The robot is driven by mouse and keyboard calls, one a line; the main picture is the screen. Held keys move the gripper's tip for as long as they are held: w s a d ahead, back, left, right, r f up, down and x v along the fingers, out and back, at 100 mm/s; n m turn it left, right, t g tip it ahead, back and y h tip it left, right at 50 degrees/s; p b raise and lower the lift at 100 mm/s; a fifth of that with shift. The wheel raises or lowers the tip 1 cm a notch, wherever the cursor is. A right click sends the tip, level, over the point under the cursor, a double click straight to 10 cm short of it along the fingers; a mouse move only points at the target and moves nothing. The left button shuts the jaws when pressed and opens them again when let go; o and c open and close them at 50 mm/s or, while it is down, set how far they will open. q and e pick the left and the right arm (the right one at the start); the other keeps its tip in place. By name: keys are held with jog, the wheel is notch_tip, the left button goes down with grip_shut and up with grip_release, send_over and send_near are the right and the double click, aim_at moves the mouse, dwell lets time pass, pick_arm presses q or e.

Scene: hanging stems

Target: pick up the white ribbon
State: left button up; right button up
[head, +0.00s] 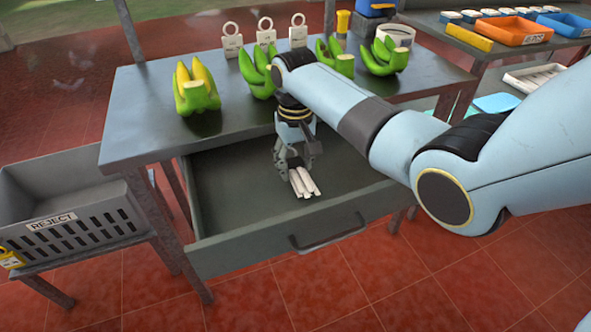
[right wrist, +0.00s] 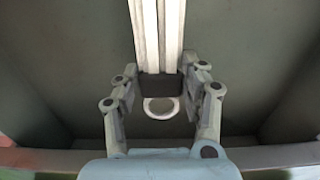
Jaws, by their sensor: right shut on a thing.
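The white ribbon (head: 304,183) shows as a bundle of pale strips in the open drawer (head: 235,205) under the table. It also shows in the right wrist view (right wrist: 157,35), where its strips run up from between the fingers. My right gripper (head: 296,167) reaches down into the drawer and is shut on the ribbon's near end. In the right wrist view its fingers (right wrist: 160,86) stand on either side of the strips, and a small white ring shows between them. Whether the ribbon touches the drawer floor I cannot tell. My left gripper is out of view.
Several green banana bunches (head: 384,57) stand on the metal table (head: 140,110) above the drawer, with white tags (head: 266,32) behind them. A grey REJECT crate (head: 75,225) stands at left. The drawer front with its handle (head: 327,236) faces me.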

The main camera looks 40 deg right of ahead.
jog(key=s+d+r+p, duration=0.1)
jog(key=s+d+r, duration=0.4)
jog(key=d, duration=0.5)
notch_tip(320, 180, up, 3)
jog(key=shift+s+d+f, duration=0.15)
jog(key=shift+s+d, duration=0.05)
dwell(0.5)
